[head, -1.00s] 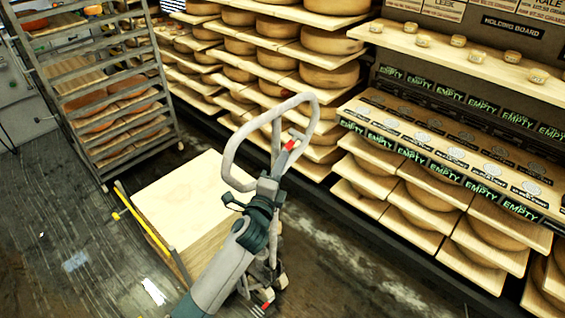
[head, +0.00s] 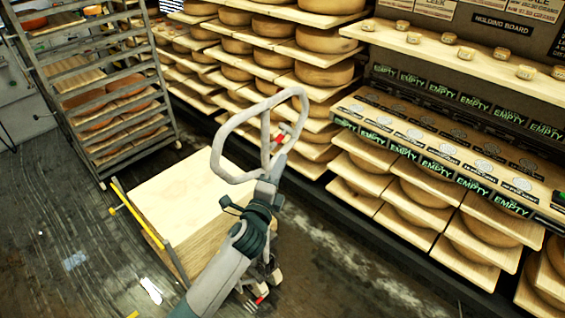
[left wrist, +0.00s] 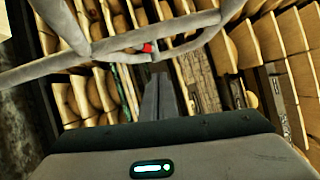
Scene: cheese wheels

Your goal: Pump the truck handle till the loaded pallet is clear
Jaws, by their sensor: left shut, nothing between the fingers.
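The truck handle is a grey loop (head: 222,133) with a small red part, rising from the pallet truck at the picture's centre. My left gripper (head: 268,176) is at the lower part of the loop, shut with nothing between its fingers. In the left wrist view, the shut fingers (left wrist: 160,98) point at the handle bars (left wrist: 110,66), close to the red part; I cannot tell whether they touch. The load, a pale wooden block (head: 175,195), sits beside the handle's foot. Its underside and the pallet are hidden, so floor clearance cannot be seen. My right gripper is out of view.
A metal rack (head: 100,95) with boards and cheeses stands at the left. Shelves of cheese wheels (head: 325,75) line the back and right. A yellow bar (head: 138,218) stands at the load's left edge. Wet dark floor (head: 65,220) is open at the left.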

